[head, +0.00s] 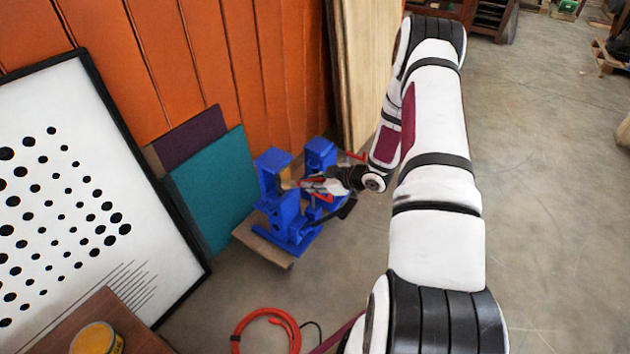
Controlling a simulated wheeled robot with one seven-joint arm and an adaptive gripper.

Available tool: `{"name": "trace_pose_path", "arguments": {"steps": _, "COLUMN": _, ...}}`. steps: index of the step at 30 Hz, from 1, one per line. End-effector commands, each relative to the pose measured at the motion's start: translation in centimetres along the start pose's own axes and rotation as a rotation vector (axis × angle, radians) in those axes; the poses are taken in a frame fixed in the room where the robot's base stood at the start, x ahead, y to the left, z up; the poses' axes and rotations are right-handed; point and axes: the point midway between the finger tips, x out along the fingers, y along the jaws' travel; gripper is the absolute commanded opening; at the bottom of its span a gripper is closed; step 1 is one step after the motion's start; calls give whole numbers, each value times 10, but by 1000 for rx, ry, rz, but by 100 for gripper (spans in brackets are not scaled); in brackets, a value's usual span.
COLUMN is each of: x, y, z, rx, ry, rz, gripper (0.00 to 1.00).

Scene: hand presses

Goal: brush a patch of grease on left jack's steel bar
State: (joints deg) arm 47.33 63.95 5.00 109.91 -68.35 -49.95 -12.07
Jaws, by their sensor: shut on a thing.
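My gripper (308,185) reaches in from the right to the upper part of the left jack. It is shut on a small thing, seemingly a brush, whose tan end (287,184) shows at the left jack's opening. I cannot tell whether that end touches the steel bar. The bar and any grease on it are too small or hidden to make out. An open tin of yellow grease (95,339) sits at bottom left.
The tin is on a brown table top (138,338). A wooden board (262,246) lies under the left jack. A red hose (240,328) lies on the floor in front. Teal (212,185) and dotted white (60,270) panels lean at left. The floor at right is open.

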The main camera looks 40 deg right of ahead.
Motion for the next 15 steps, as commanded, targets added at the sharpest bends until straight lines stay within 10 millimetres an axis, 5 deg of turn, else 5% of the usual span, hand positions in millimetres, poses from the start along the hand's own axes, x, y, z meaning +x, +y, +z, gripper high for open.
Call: {"name": "trace_pose_path", "arguments": {"steps": 15, "x": -21, "y": -4, "z": 13, "rx": 2, "ry": -2, "rz": 0, "gripper": 0}}
